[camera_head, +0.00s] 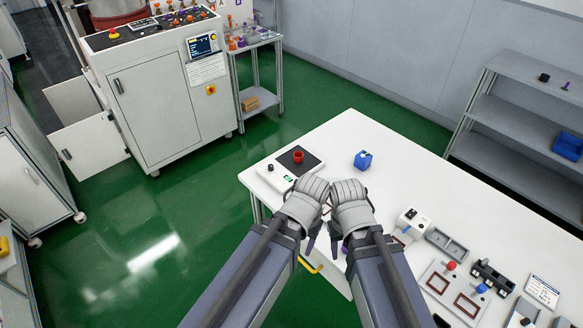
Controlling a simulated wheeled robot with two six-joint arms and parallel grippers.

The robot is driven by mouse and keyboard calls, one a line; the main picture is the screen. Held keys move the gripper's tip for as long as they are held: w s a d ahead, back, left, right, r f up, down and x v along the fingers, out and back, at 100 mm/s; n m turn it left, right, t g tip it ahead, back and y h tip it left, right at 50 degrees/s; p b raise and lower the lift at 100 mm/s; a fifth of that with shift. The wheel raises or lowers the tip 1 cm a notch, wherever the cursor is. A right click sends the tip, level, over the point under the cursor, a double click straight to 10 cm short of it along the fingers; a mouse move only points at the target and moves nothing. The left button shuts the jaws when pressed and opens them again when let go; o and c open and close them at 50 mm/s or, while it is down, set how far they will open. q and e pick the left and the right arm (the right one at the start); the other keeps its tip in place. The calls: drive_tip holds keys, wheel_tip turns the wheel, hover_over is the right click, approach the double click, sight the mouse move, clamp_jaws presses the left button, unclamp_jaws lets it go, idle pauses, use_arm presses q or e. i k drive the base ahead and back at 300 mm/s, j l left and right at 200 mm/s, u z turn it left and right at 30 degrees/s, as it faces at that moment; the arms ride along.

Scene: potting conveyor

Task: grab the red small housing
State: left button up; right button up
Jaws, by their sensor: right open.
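A small red round part (298,157), which looks like the red small housing, sits on the dark plate of a white scale (283,176) at the table's far left corner. My left gripper (312,242) and right gripper (340,243) are side by side at the table's near edge, nearer to me than the red part and apart from it. The right gripper is open, and I see nothing held in it. The left fingers are mostly hidden by the wrist and arm, so its jaw state is unclear.
Fixtures with red frames (438,284), a grey tray (450,244) and a black holder (492,277) fill the table's right. The middle of the white table (410,165) is clear. A grey shelf (510,115) stands behind.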

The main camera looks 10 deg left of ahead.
sight(298, 155)
drive_tip(key=j, duration=0.5)
drive_tip(key=i+j, duration=0.15)
drive_tip(key=j, duration=0.8)
drive_tip(key=j+z, duration=0.35)
drive_tip(key=j, duration=0.25)
drive_tip(key=z, duration=0.85)
drive_tip(key=i+j, duration=0.05)
